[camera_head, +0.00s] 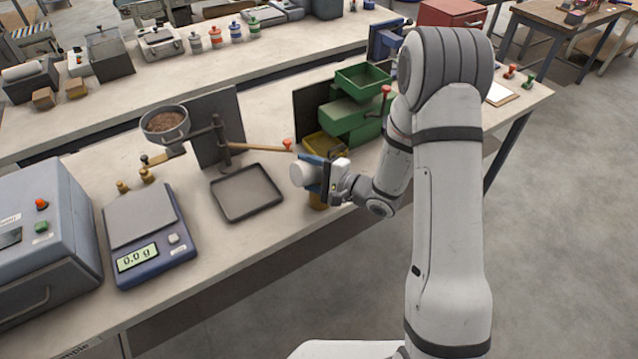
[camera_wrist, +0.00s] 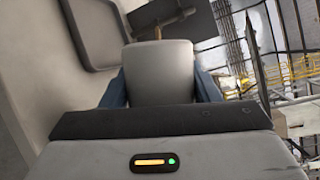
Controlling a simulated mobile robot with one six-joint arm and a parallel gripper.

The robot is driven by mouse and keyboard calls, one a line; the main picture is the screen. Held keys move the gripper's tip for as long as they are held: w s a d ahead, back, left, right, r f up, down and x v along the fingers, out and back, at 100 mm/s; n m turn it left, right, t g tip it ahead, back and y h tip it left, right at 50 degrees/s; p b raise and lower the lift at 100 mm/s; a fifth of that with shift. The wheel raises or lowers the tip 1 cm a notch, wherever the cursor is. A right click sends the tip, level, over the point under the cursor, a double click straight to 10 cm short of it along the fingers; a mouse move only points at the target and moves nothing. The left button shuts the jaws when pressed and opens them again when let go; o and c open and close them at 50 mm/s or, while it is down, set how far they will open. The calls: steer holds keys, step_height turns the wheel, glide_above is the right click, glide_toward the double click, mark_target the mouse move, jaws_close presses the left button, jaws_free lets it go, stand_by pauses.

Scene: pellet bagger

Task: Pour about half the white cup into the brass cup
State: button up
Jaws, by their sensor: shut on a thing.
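The white cup (camera_head: 300,174) is held in the air above the front edge of the bench, lying well over on its side with one end to the left. My gripper (camera_head: 318,175), with blue fingers, is shut on it. The white cup (camera_wrist: 162,72) also shows between the fingers (camera_wrist: 160,90) in the wrist view. Its mouth and contents do not show. A brass-coloured piece, seemingly the brass cup (camera_head: 318,201), shows just below my gripper and is mostly hidden by it. I see no stream of pellets.
A dark shallow tray (camera_head: 246,192) lies left of the cup. A blue scale (camera_head: 150,235) reading 0.0 g stands further left. Green bins (camera_head: 355,115) stand behind my gripper.

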steer(key=shift+w+d+r+m+y+p, duration=0.1)
steer(key=shift+w+d+m+y+p, duration=0.2)
steer(key=shift+m, duration=0.4)
stand_by(2.0)
